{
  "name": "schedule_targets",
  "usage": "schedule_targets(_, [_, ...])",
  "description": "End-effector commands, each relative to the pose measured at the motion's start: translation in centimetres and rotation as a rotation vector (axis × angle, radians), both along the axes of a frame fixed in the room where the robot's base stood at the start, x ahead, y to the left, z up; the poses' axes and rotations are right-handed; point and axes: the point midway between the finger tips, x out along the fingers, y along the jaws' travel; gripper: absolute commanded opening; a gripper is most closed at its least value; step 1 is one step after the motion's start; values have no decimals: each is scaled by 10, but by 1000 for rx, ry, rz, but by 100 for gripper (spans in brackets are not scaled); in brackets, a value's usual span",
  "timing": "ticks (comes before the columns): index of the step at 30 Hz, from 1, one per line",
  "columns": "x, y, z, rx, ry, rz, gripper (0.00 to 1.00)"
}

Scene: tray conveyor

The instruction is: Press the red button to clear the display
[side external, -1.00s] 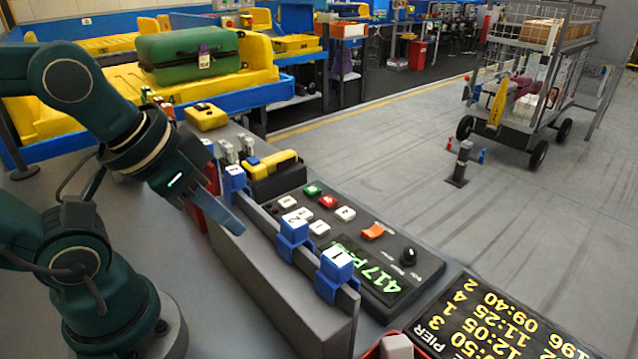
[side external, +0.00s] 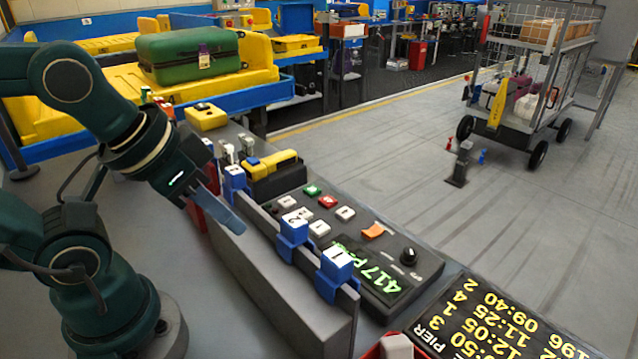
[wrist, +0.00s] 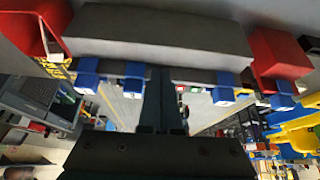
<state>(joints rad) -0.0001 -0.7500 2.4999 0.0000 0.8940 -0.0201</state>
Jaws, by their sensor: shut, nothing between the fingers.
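The red button (side external: 327,201) is on the dark control panel (side external: 387,239), between a green button (side external: 312,190) and white keys (side external: 345,213). The panel's display (side external: 376,271) shows green characters reading about "417 P". My gripper (side external: 238,230) is shut and empty. It points down to the right, on the near side of a grey ledge and left of the panel, apart from the red button. In the wrist view the closed fingers (wrist: 160,85) show at the centre. A small red spot near them is too small to identify.
The grey ledge (side external: 262,280) with blue numbered clips (side external: 293,232) stands between my gripper and the panel. A yellow scanner-like device (side external: 275,165) lies behind it. A departures board (side external: 500,325) is at the lower right. A green suitcase (side external: 188,57) rests on a yellow tray.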

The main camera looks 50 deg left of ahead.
Motion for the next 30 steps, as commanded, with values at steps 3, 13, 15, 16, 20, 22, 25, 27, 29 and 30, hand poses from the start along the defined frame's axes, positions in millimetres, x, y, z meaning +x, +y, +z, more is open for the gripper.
schedule_targets(3, [15, 0, 12, -42, -79, 67, 0])
schedule_targets(13, [116, 14, 59, -277, -330, 411, 0])
schedule_targets(15, [137, 20, 62, -322, -361, 477, 0])
schedule_targets(16, [146, 23, 62, -340, -372, 504, 0])
schedule_targets(20, [181, 37, 58, -408, -411, 612, 0])
schedule_targets(22, [197, 46, 52, -436, -422, 662, 0])
schedule_targets(25, [216, 57, 40, -460, -423, 723, 0])
schedule_targets(27, [224, 65, 29, -464, -415, 753, 0])
schedule_targets(29, [229, 70, 20, -460, -400, 770, 0])
schedule_targets(30, [230, 72, 14, -456, -389, 779, 0])
